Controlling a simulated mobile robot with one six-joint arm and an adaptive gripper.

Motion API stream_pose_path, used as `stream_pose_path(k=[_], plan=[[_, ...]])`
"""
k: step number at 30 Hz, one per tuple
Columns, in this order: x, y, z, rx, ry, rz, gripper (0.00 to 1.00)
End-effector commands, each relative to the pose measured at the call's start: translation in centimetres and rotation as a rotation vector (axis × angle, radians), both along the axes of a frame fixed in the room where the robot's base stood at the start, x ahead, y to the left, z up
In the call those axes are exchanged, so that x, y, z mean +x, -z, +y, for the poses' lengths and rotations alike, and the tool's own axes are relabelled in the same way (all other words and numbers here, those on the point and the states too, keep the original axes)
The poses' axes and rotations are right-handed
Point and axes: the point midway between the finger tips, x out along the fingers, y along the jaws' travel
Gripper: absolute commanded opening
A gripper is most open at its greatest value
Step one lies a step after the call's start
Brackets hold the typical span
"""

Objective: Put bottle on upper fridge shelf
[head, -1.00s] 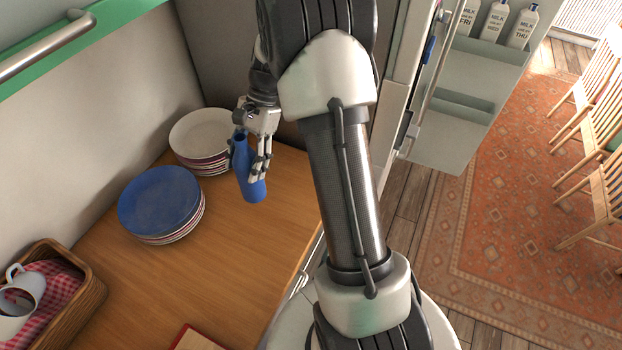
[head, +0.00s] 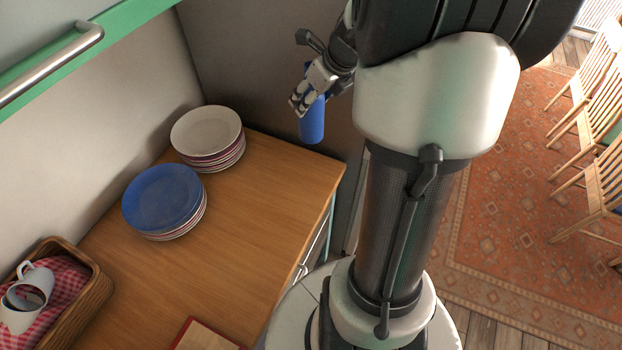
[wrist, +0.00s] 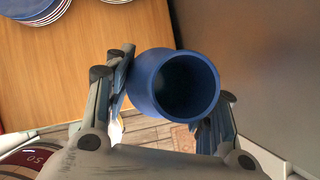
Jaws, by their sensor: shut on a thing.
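A blue bottle (head: 312,122) is held by my gripper (head: 305,98), near the back right corner of the wooden counter in the head view. In the wrist view the open mouth of the bottle (wrist: 188,86) faces the camera, between the two fingers of my gripper (wrist: 170,100). The fingers are shut on the bottle. The bottle looks roughly upright and raised above the counter. The fridge and its upper shelf cannot be made out now; my arm covers that part of the head view.
A white-topped plate stack (head: 207,130) and a blue-topped plate stack (head: 162,198) stand on the counter (head: 245,215). A wicker basket (head: 92,290) with mugs is at the lower left. A grey panel (head: 265,65) rises behind the counter. Wooden chairs (head: 600,130) stand on the rug at right.

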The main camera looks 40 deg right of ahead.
Motion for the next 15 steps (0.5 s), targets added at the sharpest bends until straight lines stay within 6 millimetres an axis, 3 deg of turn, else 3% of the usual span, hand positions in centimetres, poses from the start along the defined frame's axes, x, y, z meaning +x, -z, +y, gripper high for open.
stream_pose_path(k=[4,7,15], plan=[[0.0,0.2,0.0,-0.001,-0.001,-0.001,0.12],[0.0,1.7,0.0,0.001,-0.003,0.001,0.12],[0.0,8.9,0.1,0.002,-0.002,0.002,0.12]])
